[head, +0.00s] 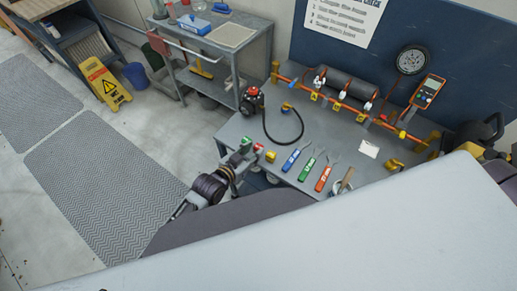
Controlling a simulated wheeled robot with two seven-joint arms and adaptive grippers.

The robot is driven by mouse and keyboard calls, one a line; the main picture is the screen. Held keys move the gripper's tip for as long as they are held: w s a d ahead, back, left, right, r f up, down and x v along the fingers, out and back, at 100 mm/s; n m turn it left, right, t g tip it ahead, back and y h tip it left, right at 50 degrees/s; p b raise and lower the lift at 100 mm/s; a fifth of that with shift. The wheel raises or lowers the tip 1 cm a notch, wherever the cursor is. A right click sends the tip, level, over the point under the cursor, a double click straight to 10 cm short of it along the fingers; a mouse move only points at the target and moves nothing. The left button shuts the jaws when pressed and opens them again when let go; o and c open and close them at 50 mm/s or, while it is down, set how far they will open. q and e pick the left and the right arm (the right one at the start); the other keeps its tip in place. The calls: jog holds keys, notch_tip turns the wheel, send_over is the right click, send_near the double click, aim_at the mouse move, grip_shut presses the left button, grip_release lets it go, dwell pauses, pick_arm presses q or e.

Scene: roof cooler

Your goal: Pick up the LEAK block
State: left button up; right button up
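Small blocks sit at the left front edge of the grey workbench (240,128): a green one (247,142), a red one (258,148) and a yellow one (270,156). Their lettering is too small to read, so I cannot tell which is the LEAK block. My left gripper (246,157) is at this edge, close to the green and red blocks. I cannot tell whether it touches either or how far its fingers are apart. My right gripper does not show.
Blue (291,159), green (307,165) and red (324,176) handled tools lie right of the blocks. A black hose (283,144) curls behind them. An orange pipe rack with a dark cylinder (350,88) stands at the back. A yellow floor sign (104,84) stands at left.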

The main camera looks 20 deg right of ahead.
aim_at(258, 148)
pick_arm(q)
jog(key=shift+x, duration=2.15)
jog(key=shift+s+f, duration=0.1)
jog(key=shift+s, duration=0.05)
jog(key=shift+c, duration=0.3)
jog(key=c, duration=0.6)
jog(key=shift+r, duration=5)
